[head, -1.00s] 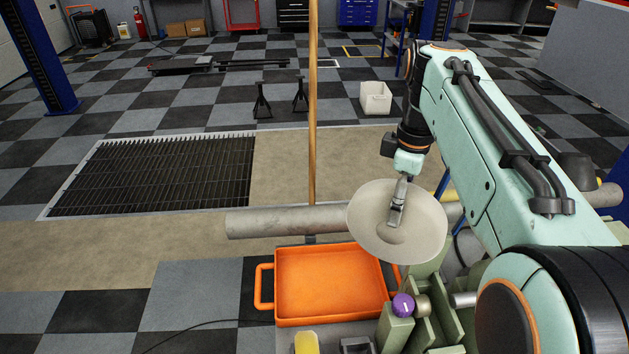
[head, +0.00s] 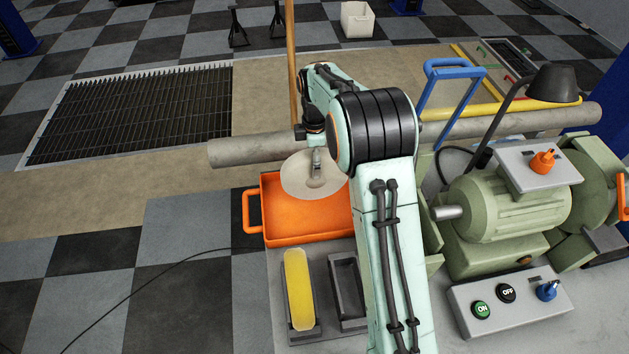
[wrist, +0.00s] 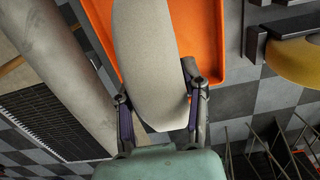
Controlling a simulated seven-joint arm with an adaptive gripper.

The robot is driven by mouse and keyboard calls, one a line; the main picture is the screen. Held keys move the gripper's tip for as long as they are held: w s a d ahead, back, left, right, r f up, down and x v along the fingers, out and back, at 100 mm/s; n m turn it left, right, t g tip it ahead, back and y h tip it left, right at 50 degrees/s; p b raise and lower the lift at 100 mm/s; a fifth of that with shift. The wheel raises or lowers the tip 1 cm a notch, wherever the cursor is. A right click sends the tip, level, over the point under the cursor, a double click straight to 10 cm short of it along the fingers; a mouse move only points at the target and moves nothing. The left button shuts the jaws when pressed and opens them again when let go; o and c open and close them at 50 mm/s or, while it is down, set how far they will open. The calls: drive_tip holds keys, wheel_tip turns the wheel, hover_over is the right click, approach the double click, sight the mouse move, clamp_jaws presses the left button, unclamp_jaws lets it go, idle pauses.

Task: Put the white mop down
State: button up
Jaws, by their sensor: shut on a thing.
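The white mop (head: 300,178) is a pale, flat round disc. In the head view it is over the back right part of the orange tray (head: 283,226), and my arm hides its right edge. My gripper (head: 316,176) is shut on the mop. In the wrist view the mop (wrist: 147,50) shows nearly edge-on between the two fingers of my gripper (wrist: 162,97), with the orange tray (wrist: 215,60) behind it. I cannot tell whether the mop touches the tray.
A grey pipe (head: 250,149) runs behind the tray, with an upright wooden pole (head: 291,60) there. A green bench machine (head: 510,208) stands right.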

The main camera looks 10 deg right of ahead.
drive_tip(key=shift+f, duration=2.35)
drive_tip(key=o, duration=1.2)
drive_tip(key=shift+f, duration=0.15)
